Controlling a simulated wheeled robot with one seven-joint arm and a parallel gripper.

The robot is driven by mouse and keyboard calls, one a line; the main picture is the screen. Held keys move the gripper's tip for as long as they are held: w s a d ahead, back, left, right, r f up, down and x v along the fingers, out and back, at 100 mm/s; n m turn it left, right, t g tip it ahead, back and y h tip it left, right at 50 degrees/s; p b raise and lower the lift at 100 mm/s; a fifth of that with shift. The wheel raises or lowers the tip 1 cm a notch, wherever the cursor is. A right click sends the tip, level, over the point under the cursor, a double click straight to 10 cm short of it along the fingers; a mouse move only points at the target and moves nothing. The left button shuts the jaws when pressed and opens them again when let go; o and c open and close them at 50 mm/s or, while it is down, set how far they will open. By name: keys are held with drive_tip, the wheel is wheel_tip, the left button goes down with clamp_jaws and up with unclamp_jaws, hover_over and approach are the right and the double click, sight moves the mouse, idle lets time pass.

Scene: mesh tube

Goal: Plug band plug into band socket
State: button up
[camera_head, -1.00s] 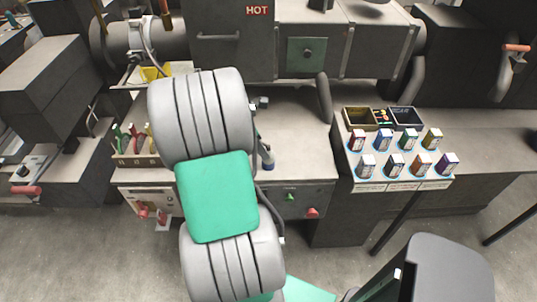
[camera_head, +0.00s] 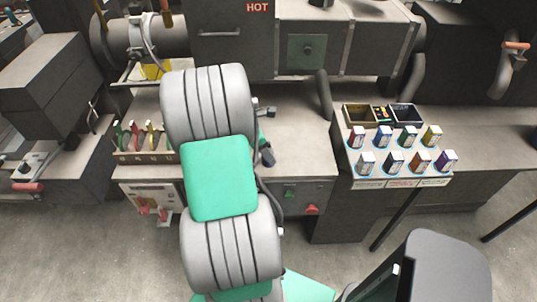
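My grey and green arm covers the middle of the head view, and my gripper is hidden behind it. A small dark cylinder (camera_head: 267,156) with a bit of green above it shows at the arm's right side; I cannot tell whether it is part of my arm. A small grey fitting (camera_head: 265,112) sits on the bench just above it. I cannot make out the band plug or the band socket for certain.
A rack with coloured handles (camera_head: 146,157) stands left of my arm. A sloped display (camera_head: 402,184) holds several small boxes at right, with open bins (camera_head: 360,115) behind. A machine marked HOT (camera_head: 232,50) stands at the back. Bench between arm and display is mostly clear.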

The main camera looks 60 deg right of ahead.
drive_tip(key=x, duration=0.3)
drive_tip(key=shift+r, duration=0.1)
drive_tip(key=shift+c, duration=0.4)
drive_tip(key=c, duration=1.3)
drive_tip(key=shift+o, duration=0.2)
drive_tip(key=shift+r, duration=0.15)
drive_tip(key=shift+r, duration=0.25)
wheel_tip(320, 180, up, 2)
drive_tip(key=shift+r+b, duration=0.25)
drive_tip(key=shift+b, duration=0.2)
drive_tip(key=s+a+r, duration=0.3)
drive_tip(key=a+r, duration=0.6)
drive_tip(key=a, duration=0.4)
drive_tip(key=shift+a+r+b, duration=0.4)
